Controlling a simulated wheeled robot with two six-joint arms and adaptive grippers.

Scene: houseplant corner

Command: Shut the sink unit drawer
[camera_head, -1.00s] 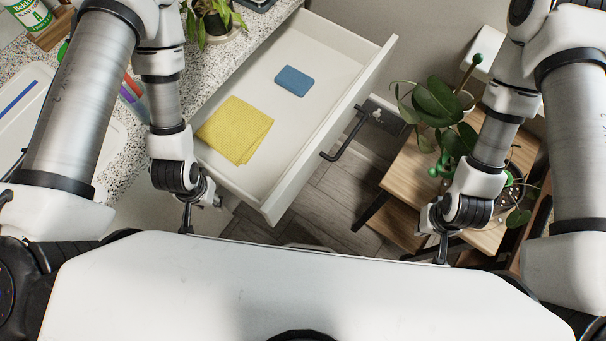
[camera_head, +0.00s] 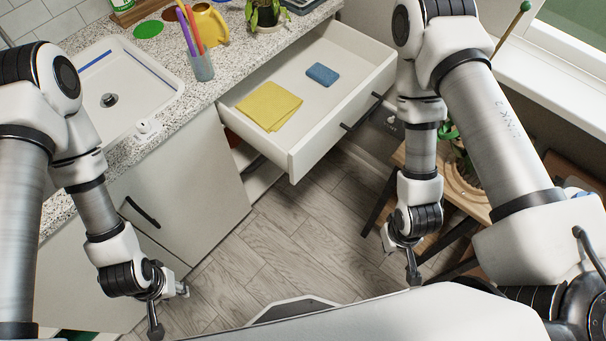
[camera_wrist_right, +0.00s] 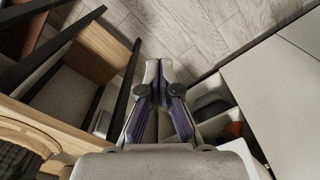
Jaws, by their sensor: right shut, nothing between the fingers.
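The sink unit drawer (camera_head: 345,115) stands pulled out from under the speckled worktop in the head view. It holds a yellow cloth (camera_head: 268,106) and a blue sponge (camera_head: 322,74). Its dark bar handle (camera_head: 362,112) is on the front, partly behind my right arm. My right gripper (camera_head: 413,272) is shut and empty, below and to the right of the drawer front, apart from it. Its closed fingers (camera_wrist_right: 159,68) point over the floor in the right wrist view. My left gripper (camera_head: 157,325) hangs at lower left before the cabinet doors, away from the drawer; its finger gap is unclear.
A wooden plant stand (camera_head: 458,187) is close to my right arm. The worktop (camera_head: 170,95) carries a white sink (camera_head: 140,110), a pen cup (camera_head: 201,67) and a yellow watering can (camera_head: 211,22). Bare wood floor (camera_head: 290,235) lies before the drawer.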

